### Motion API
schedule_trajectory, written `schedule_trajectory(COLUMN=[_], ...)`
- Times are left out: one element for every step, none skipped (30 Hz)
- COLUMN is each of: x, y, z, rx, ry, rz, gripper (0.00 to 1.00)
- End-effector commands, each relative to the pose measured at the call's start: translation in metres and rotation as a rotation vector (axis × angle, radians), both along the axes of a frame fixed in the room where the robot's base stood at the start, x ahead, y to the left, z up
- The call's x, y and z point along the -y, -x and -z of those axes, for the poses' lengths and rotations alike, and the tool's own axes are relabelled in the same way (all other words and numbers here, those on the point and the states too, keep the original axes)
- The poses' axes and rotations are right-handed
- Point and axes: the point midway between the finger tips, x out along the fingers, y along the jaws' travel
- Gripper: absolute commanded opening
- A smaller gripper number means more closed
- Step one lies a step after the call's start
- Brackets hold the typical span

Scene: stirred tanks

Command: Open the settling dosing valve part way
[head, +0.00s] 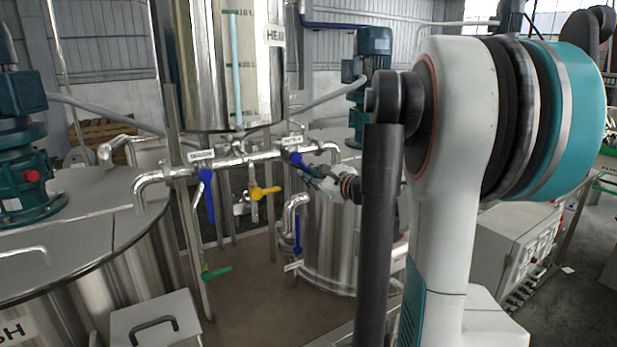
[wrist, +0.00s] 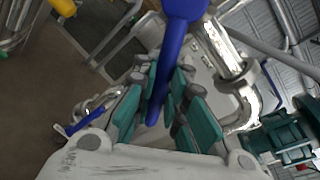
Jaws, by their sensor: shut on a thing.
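A blue valve lever (wrist: 187,9) runs down between the teal finger pads of my gripper (wrist: 167,90) in the wrist view. My gripper is shut on it. In the head view this lever (head: 294,158) is on the right end of the horizontal steel pipe, just under a small white label (head: 291,141) that is too small to read surely. My gripper (head: 309,172) reaches it from the right there. The lever slants down to the right, and its lower part is hidden by the fingers.
Another blue lever (head: 208,196) hangs from the pipe's left end. A yellow lever (head: 265,191) sits between them, below the pipe. A lower blue lever (head: 297,232) is near the right steel tank (head: 335,240). A green handle (head: 217,271) is low at left. A large tank (head: 90,270) stands at left.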

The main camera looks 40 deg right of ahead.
Motion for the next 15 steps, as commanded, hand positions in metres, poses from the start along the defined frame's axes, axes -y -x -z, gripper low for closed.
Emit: schedule_trajectory(x=[0.0, -0.0001, -0.0001, -0.0001, -0.0001, -0.0002, -0.0002, -0.0002, -0.0001, -0.0002, -0.0002, -0.0002, -0.0002, -0.0002, -0.0002], y=[0.0014, 0.0014, 0.0014, 0.0014, 0.0013, 0.0013, 0.0012, 0.001, 0.0009, 0.0008, 0.0007, 0.0006, 0.0006, 0.0006, 0.0005], z=[0.0015, 0.0016, 0.0016, 0.0016, 0.0016, 0.0015, 0.0014, 0.0013, 0.0012, 0.0011, 0.001, 0.0009, 0.0008, 0.0008, 0.0006], rx=[-0.003, -0.002, -0.002, -0.002, -0.002, -0.002, -0.002, -0.002, -0.001, -0.001, -0.001, -0.001, -0.001, -0.001, -0.001], ry=[0.002, 0.002, 0.002, 0.002, 0.002, 0.001, 0.001, 0.001, 0.001, 0.0, 0.0, 0.0, 0.0, 0.0, 0.0], rz=[0.002, 0.0, 0.0, 0.0, 0.0, 0.0, 0.0, 0.001, 0.0, 0.001, 0.001, 0.001, 0.001, 0.001, 0.001], gripper=[0.0, 0.0, 0.0, 0.13, 0.19, 0.29, 0.32, 0.32, 0.32, 0.32, 0.32, 0.32, 0.32, 0.32, 0.32])
